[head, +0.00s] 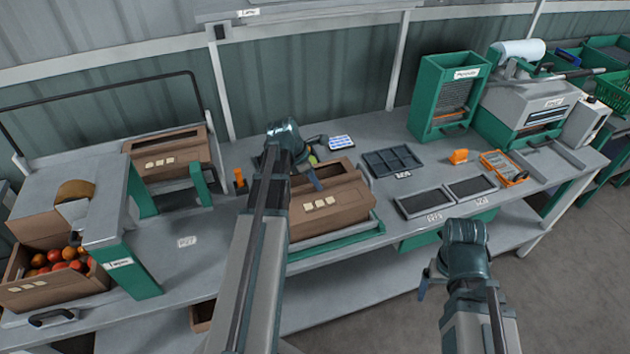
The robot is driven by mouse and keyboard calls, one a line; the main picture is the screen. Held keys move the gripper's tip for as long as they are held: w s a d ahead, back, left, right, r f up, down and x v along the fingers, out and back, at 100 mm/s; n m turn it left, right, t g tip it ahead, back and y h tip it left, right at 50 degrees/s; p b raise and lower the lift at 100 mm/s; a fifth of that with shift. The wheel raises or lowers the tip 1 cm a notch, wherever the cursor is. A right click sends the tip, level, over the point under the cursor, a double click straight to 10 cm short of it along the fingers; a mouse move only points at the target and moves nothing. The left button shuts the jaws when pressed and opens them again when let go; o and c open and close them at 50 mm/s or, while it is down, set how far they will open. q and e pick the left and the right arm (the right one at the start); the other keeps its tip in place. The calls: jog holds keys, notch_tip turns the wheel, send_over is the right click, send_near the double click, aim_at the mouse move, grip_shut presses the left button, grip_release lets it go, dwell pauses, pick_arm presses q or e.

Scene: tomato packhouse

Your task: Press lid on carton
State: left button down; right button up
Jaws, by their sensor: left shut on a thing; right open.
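A brown cardboard carton (352,212) with small pale labels on its front stands on a green-edged tray (345,241) at the bench's front middle. Its brown lid (337,172), with dark slots, lies over the top; I cannot tell whether it is fully seated. My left gripper (311,176) is at the lid's back left part, shut on what looks like the lid; my wrist hides most of the grip. My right gripper (430,280) is open and empty, in front of the bench edge, to the right of the carton.
A similar carton (170,155) stands at the back left. Dark trays (391,161) lie right of the carton, with green and grey machines (520,108) beyond.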

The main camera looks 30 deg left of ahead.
pick_arm(q)
jog(key=shift+f+b, duration=0.5)
dwell(0.5)
jog(key=c, duration=0.7)
grip_release()
jog(key=shift+c, duration=1.4)
notch_tip(320, 180, up, 8)
jog(key=p, duration=0.8)
jog(key=shift+r, duration=0.1)
jog(key=shift+d, duration=0.1)
